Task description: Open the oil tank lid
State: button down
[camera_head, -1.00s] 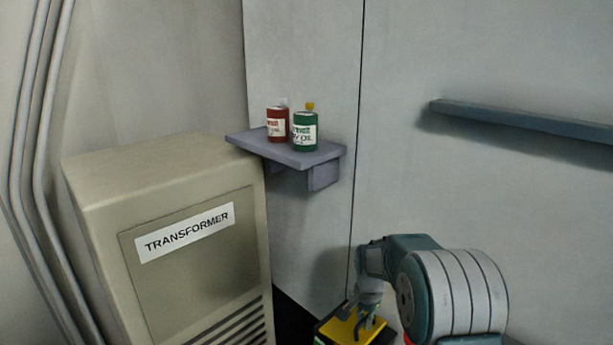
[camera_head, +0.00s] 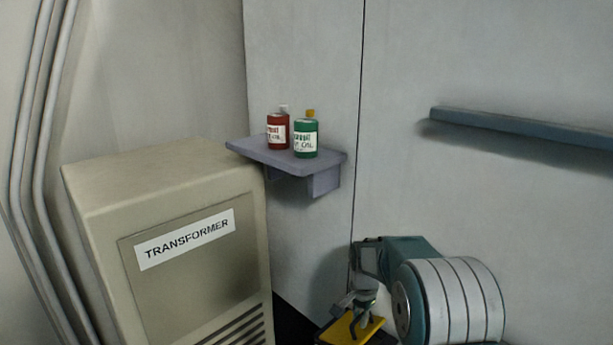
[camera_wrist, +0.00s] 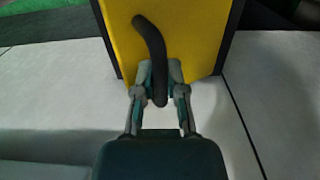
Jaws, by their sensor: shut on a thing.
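The oil tank lid is a yellow plate with a dark edge (camera_wrist: 195,35), and it also shows at the bottom of the head view (camera_head: 372,329). A black curved handle (camera_wrist: 151,42) stands on the lid. My gripper (camera_wrist: 160,82) is shut on the handle, with one finger on each side of its near end. In the head view my gripper (camera_head: 355,312) is low, at the yellow lid. The tank under the lid is mostly out of frame, so I cannot tell how far the lid is raised.
A beige transformer cabinet (camera_head: 130,190) stands to the left. A small wall shelf (camera_head: 300,165) holds a red bottle (camera_head: 278,132) and a green bottle (camera_head: 306,140). A blue-grey rail (camera_head: 520,127) runs along the wall at right. The wall above the lid is clear.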

aim_at(343, 325)
jog(key=shift+a+r, duration=0.1)
jog(key=shift+a, duration=0.05)
jog(key=shift+w+a+r, duration=0.75)
jog(key=shift+w+r, duration=0.05)
dwell(0.4)
jog(key=shift+w+a+r, duration=0.5)
jog(key=shift+w+a, duration=0.35)
jog(key=shift+w+a, duration=0.25)
jog(key=shift+w+a+r, duration=0.2)
jog(key=shift+w+a, duration=0.45)
